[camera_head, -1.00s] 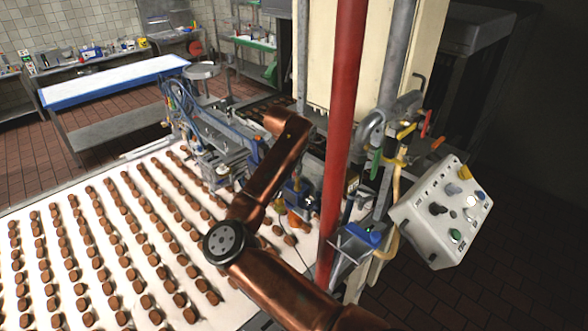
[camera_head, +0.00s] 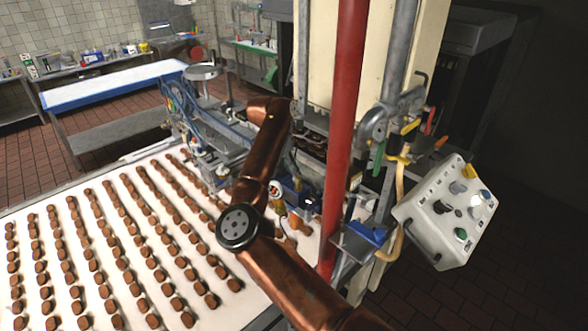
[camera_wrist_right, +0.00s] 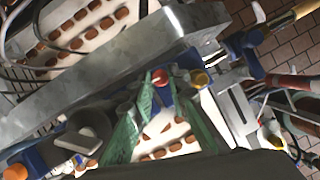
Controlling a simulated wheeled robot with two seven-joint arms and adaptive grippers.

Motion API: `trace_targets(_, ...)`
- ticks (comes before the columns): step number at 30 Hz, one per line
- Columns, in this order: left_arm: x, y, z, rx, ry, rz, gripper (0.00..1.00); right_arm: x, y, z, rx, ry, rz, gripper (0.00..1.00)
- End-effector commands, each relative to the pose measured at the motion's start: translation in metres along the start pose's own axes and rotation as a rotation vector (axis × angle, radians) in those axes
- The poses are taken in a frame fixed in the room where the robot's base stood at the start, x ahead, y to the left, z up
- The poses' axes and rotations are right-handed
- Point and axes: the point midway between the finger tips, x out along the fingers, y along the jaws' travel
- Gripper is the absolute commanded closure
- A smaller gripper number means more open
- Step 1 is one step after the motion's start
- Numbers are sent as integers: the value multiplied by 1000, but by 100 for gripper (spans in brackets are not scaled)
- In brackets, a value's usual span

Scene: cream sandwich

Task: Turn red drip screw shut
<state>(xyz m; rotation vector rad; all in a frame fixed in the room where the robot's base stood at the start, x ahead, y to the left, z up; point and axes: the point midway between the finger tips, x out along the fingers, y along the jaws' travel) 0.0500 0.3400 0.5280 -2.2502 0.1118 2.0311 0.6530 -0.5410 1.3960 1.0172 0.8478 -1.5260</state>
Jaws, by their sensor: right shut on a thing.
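The red drip screw (camera_wrist_right: 159,77) shows as a small round red head in the right wrist view, on the machine just below a grey metal bar. The green fingers of my right gripper (camera_wrist_right: 165,84) come up on both sides of it, with their tips closed in on it. How far it is turned cannot be seen. In the head view my copper right arm reaches over to the machine, and its gripper is largely hidden among the machine parts. My left gripper is in neither view.
A white belt (camera_head: 90,215) with rows of brown biscuits runs under the machine. A red upright pipe (camera_head: 344,130) stands close right of my arm. A grey control box (camera_head: 447,212) with knobs is at the right. The grey bar (camera_wrist_right: 110,70) crosses close beside the fingers.

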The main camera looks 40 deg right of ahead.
Motion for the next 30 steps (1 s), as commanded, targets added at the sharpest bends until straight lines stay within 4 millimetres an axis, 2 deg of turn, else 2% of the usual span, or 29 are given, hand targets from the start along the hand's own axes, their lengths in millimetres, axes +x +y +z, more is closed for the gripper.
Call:
trace_targets(15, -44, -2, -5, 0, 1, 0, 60, -4, 4, 3, 388, 0, -161, 100)
trace_targets(21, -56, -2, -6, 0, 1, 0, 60, -3, 4, 3, 475, 2, -195, 100)
trace_targets(30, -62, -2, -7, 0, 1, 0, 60, -2, 5, 2, 529, 2, -214, 100)
